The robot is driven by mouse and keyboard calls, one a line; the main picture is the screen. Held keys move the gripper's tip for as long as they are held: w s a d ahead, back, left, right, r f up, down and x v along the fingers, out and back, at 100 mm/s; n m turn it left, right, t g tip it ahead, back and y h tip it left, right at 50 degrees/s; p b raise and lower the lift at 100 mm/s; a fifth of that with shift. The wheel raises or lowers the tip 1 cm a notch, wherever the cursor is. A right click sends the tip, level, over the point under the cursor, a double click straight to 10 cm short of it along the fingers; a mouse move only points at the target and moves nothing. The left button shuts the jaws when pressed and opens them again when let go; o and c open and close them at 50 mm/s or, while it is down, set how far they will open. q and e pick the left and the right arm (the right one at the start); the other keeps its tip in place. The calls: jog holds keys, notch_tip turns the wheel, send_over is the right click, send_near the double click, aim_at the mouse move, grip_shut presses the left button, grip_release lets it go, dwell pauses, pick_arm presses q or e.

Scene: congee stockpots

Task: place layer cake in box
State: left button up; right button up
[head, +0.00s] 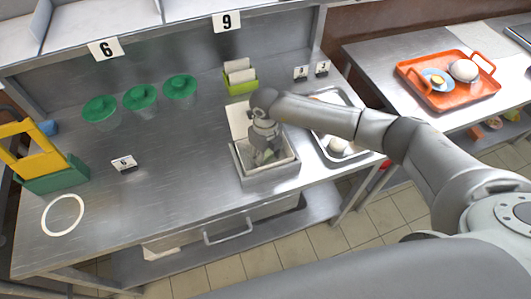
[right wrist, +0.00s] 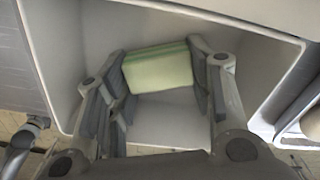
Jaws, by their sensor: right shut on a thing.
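My left gripper is not in view.
A metal tray (head: 357,150) with a round pale item (head: 337,145) stands close right of the box. A green holder (head: 240,86) is behind it. Green-lidded containers (head: 140,97) and a green-yellow caddy (head: 53,175) stand left. The table's front left is mostly clear.

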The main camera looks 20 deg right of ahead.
jog(key=shift+f, duration=0.15)
jog(key=o, duration=1)
jog(key=shift+r, duration=0.35)
notch_tip(320, 180, up, 12)
jog(key=b, duration=0.3)
jog(key=shift+f, duration=0.15)
